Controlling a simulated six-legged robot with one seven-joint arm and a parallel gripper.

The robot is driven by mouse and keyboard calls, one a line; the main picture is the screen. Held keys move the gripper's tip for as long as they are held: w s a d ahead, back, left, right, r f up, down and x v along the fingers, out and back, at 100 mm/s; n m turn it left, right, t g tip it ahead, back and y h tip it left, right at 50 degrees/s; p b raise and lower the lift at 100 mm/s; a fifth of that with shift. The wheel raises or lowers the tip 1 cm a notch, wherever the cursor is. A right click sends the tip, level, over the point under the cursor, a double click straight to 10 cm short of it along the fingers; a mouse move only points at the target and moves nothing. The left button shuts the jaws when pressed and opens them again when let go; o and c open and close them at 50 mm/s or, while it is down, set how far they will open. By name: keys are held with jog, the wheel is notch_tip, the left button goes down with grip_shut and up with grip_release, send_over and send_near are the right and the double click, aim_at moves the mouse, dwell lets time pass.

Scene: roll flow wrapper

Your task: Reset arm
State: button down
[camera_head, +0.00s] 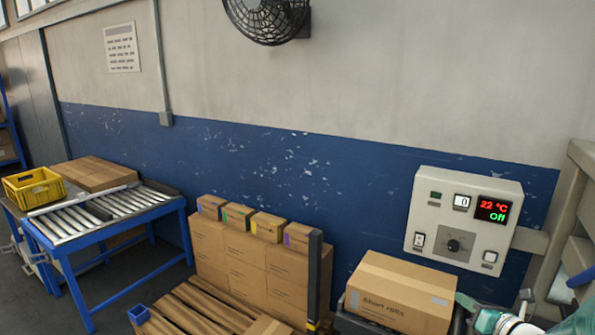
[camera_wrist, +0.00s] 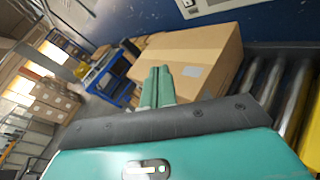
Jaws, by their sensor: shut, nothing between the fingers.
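My gripper (camera_wrist: 158,87) shows in the wrist view as two green fingers side by side, shut with nothing between them. In that view a cardboard box (camera_wrist: 190,58) stands just beyond the fingertips; I cannot tell whether they touch. In the head view, a teal and white part of my arm shows at the lower right corner. A control panel (camera_head: 463,222) on the wall above reads 22 °C and "Off".
A blue roller table (camera_head: 105,215) with a yellow crate (camera_head: 33,188) stands at the left. Stacked boxes (camera_head: 250,262) and a wooden pallet (camera_head: 190,308) fill the middle. Metal rollers (camera_wrist: 268,92) lie at the right in the wrist view. A wall fan (camera_head: 268,18) hangs above.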

jog(key=s+a+r+n+g+y, duration=0.1)
jog(key=s+a+r+n+g, duration=0.15)
jog(key=a+n, duration=0.45)
jog(key=s+a+r+n+g+y, duration=0.2)
jog(key=s+a+n+g, duration=0.15)
jog(key=a+n, duration=0.45)
jog(key=s+a+r+n+g+y, duration=0.1)
jog(key=s+a+r+n+g, duration=0.2)
jog(key=a, duration=0.7)
jog(key=s+a+r+n+h, duration=0.1)
jog(key=s+n+h, duration=0.3)
jog(key=s+n, duration=0.3)
jog(key=s+a+r+n+g+h, duration=0.1)
jog(key=s+a+n+h, duration=0.1)
jog(key=s+n, duration=0.5)
jog(key=n+h, duration=0.1)
jog(key=n, duration=0.4)
jog(key=shift+s+a+r+n+h, duration=0.15)
jog(key=shift+s+r+n+h, duration=0.2)
jog(key=shift+r+n+h, duration=0.05)
